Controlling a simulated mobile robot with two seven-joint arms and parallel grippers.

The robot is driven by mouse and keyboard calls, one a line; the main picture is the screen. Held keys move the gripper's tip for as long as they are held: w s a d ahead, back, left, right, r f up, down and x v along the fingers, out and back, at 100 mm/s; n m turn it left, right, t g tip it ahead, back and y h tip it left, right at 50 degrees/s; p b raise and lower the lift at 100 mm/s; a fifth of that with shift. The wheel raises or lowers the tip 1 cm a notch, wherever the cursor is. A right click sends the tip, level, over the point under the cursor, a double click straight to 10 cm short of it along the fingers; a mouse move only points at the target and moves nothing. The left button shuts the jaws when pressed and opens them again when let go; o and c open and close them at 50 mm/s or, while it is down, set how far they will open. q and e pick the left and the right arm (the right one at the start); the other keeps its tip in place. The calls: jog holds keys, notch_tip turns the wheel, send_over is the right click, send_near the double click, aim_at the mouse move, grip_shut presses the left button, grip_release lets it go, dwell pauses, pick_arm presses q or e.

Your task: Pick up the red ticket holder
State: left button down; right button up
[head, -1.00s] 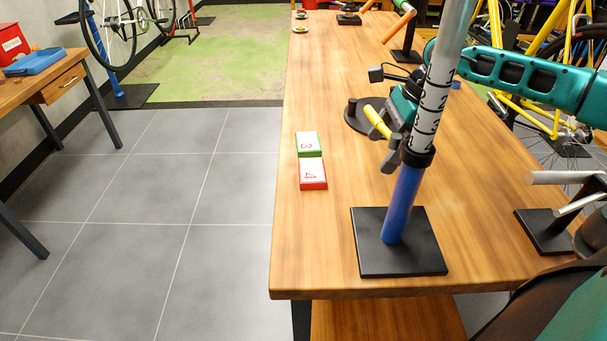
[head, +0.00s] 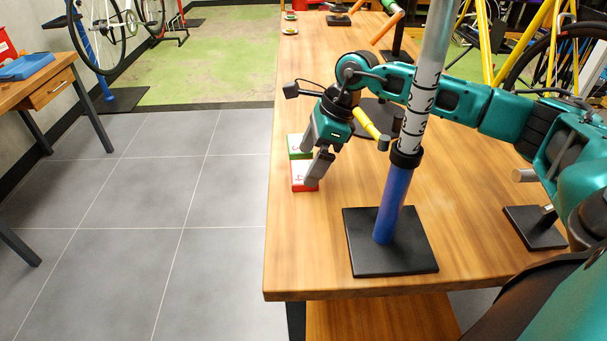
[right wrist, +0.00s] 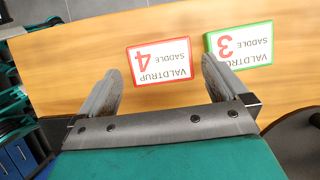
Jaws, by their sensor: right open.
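The red ticket holder (head: 298,181), marked 4, lies near the left edge of the wooden table in the head view. In the right wrist view the red ticket holder (right wrist: 162,61) lies flat, beyond and between my fingertips. The green ticket holder (head: 296,142), marked 3, lies next to it on its far side. It also shows in the right wrist view (right wrist: 247,49), partly behind one finger. My right gripper (head: 311,164) is open and empty above the holders, partly covering both. In the right wrist view my right gripper (right wrist: 160,72) has its fingers spread wide. My left gripper is out of view.
A blue and silver post on a black base (head: 391,258) stands on the table (head: 310,259), right of the holders. A yellow-handled object (head: 366,123) is beside my right arm. The table in front of the holders is clear.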

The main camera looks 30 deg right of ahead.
jog(key=x, duration=0.2)
jog(key=shift+a+f, duration=0.15)
jog(key=shift+f, duration=0.1)
jog(key=shift+c, duration=0.3)
jog(key=c, duration=0.8)
jog(key=shift+r, duration=0.15)
